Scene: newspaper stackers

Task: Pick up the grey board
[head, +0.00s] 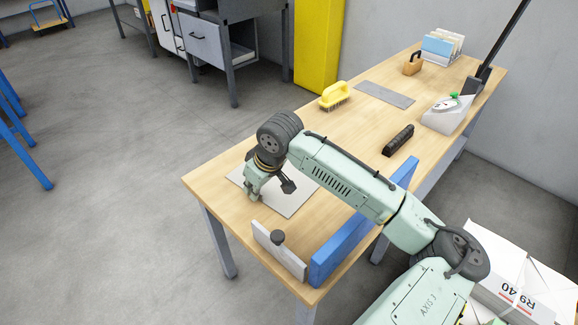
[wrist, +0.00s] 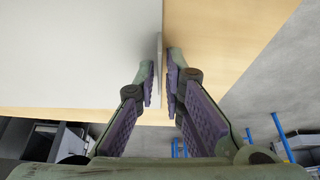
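A light grey board (head: 290,203) lies flat on the wooden table near its front left end, partly hidden by my arm. My gripper (head: 254,196) points down at the board's left part. In the wrist view the pale grey surface (wrist: 70,55) fills the upper left, and a thin upright grey edge (wrist: 159,45) runs between the two fingertips (wrist: 160,70). The fingers are close together, with a narrow gap visible on each side of this edge. I see no clear contact with it.
A grey holder with a dark knob (head: 283,256) and a blue upright block (head: 345,250) stand at the near edge. A yellow brush (head: 334,96), a darker grey mat (head: 384,94) and a black ridged bar (head: 398,140) lie farther back. Bare wood lies between.

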